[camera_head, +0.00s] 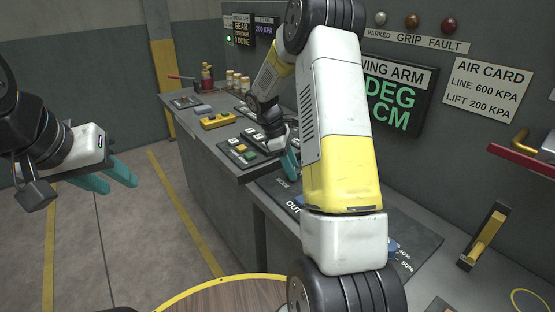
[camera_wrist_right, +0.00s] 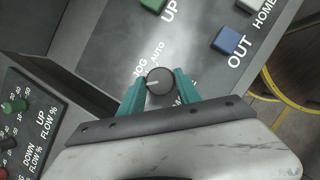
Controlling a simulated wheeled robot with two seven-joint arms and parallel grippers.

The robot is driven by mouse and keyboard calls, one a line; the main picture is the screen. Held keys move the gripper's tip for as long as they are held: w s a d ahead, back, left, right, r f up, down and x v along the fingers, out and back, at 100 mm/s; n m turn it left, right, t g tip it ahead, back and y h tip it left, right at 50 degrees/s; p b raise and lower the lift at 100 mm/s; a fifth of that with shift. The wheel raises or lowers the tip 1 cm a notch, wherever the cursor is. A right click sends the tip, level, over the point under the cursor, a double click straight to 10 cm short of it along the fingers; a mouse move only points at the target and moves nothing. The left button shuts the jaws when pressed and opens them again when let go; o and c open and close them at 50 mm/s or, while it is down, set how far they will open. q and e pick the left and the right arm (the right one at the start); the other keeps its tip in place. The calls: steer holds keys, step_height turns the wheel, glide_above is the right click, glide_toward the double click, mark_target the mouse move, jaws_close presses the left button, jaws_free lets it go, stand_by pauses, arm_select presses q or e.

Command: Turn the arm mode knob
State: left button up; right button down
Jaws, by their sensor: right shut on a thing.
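The arm mode knob (camera_wrist_right: 160,82) is round and dark with a white pointer line that points left in the right wrist view, nearest the JOG label. AUTO is printed above it and a partly covered label starting with "MA" lies to its lower right. My right gripper (camera_wrist_right: 159,88) has its teal fingers shut on the knob, one on each side. In the head view my right gripper (camera_head: 290,165) is at the panel edge, and my arm hides the knob. My left gripper (camera_head: 124,187) is open and empty over the floor at the left.
A flow panel (camera_wrist_right: 30,125) with small knobs lies at the left. A yellow pendant (camera_head: 217,121) and jars (camera_head: 237,81) stand on the bench. A red-edged shelf (camera_head: 520,160) juts out right.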

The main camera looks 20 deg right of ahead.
steer(key=m+g+y, duration=0.1)
steer(key=m, duration=0.3)
steer(key=shift+w+d, duration=0.1)
steer(key=shift+w, duration=0.05)
steer(key=shift+d+m+g+y, duration=0.1)
steer(key=shift+m+g+y, duration=0.2)
steer(key=shift+m, duration=0.8)
steer(key=shift+m+g+y, duration=0.2)
steer(key=shift+m+y, duration=0.2)
steer(key=shift+m, duration=0.7)
steer(key=c, duration=0.9)
jaws_free()
steer(key=shift+o, duration=0.2)
steer(key=v, duration=0.7)
steer(key=shift+w+r, duration=0.2)
steer(key=shift+r, duration=0.15)
